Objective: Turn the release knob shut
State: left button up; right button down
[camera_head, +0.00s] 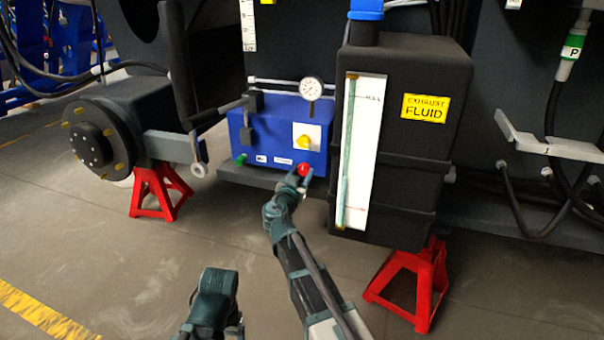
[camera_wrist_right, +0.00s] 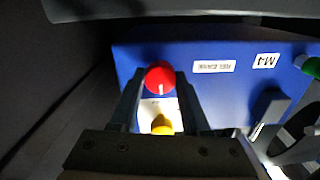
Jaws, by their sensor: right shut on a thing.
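The red release knob (camera_head: 304,170) sits low on the front of the blue box (camera_head: 262,137), near its right end. In the right wrist view the red knob (camera_wrist_right: 160,77) has a white mark on its face and lies between the fingertips of my right gripper (camera_wrist_right: 159,88). My right gripper (camera_head: 298,178) is shut on the knob in the head view. A yellow knob (camera_head: 304,142) on a white plate is above it, and it also shows in the right wrist view (camera_wrist_right: 162,125). A part of my left arm shows at the bottom; its gripper fingers are not visible.
A black exhaust fluid tank (camera_head: 425,130) stands close to the right of the box. A round gauge (camera_head: 311,88) rises from the box top. A green fitting (camera_head: 240,159) is at the box's lower left. Red stands (camera_head: 412,285) and (camera_head: 157,190) are on the floor.

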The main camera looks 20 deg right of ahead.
jog(key=shift+s+m, duration=0.1)
jog(key=shift+m, duration=0.3)
jog(key=shift+c, duration=1.8)
grip_release()
jog(key=v, duration=1.3)
jog(key=shift+s+a, duration=0.25)
jog(key=shift+s, duration=0.05)
